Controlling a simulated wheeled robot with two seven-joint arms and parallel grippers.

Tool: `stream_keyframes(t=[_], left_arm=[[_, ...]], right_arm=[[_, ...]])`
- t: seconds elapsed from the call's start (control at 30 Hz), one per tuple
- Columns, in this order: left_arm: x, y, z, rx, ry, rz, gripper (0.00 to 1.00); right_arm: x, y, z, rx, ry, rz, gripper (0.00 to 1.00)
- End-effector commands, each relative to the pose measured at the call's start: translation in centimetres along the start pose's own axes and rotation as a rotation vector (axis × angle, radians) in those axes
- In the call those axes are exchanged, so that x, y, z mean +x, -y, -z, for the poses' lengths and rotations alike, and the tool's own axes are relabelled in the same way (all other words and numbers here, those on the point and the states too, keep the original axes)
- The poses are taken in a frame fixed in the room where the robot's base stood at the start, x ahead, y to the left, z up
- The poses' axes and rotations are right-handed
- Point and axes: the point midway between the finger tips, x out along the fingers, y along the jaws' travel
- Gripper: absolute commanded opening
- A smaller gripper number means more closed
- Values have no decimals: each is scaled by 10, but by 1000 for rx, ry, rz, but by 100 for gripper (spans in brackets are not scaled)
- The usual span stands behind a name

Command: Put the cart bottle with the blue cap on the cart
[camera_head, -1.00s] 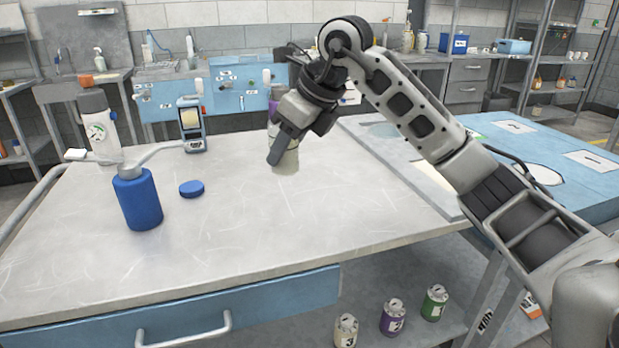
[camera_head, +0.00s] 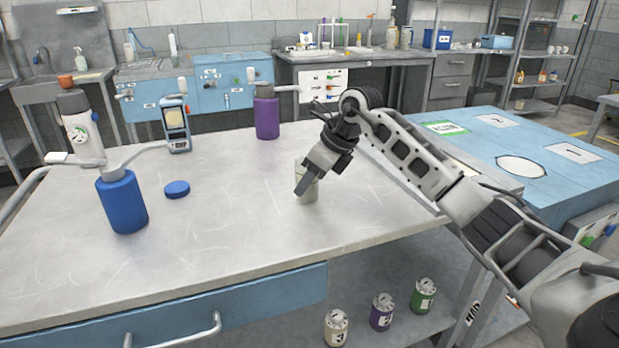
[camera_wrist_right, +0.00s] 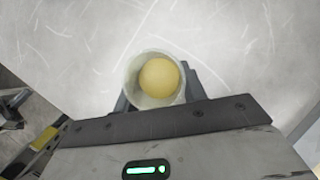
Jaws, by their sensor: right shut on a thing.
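My right gripper (camera_head: 303,187) is shut on a pale, capless bottle (camera_head: 309,193) over the metal bench (camera_head: 235,225). In the right wrist view the bottle's round rim (camera_wrist_right: 133,88) is between the fingers, with yellow content (camera_wrist_right: 160,78) inside. The bottle looks upright; I cannot tell whether its base touches the bench. A loose blue disc like a cap (camera_head: 177,189) lies on the bench to the left, apart from the gripper. I see no bottle wearing a blue cap. A blue-topped table (camera_head: 470,150), possibly the cart, stands at the right. My left gripper is not in view.
A blue bottle (camera_head: 122,202) under a dispenser arm stands at the bench's left. A purple bottle (camera_head: 267,115) and a handheld meter (camera_head: 176,125) stand at its back. Several cans sit on the lower shelf, including a green one (camera_head: 423,296). The bench's middle is clear.

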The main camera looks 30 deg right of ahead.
Motion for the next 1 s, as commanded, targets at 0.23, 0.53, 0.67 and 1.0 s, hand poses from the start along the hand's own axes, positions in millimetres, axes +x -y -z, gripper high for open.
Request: stream_keyframes(t=[0.23, 0.53, 0.67, 1.0], left_arm=[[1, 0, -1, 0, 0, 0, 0], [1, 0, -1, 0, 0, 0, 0], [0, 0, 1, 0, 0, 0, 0], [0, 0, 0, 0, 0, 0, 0]], right_arm=[[0, 0, 0, 0, 1, 1, 14], [1, 0, 0, 0, 0, 0, 63], [-1, 0, -1, 0, 1, 0, 63], [-56, 1, -1, 0, 2, 6, 63]])
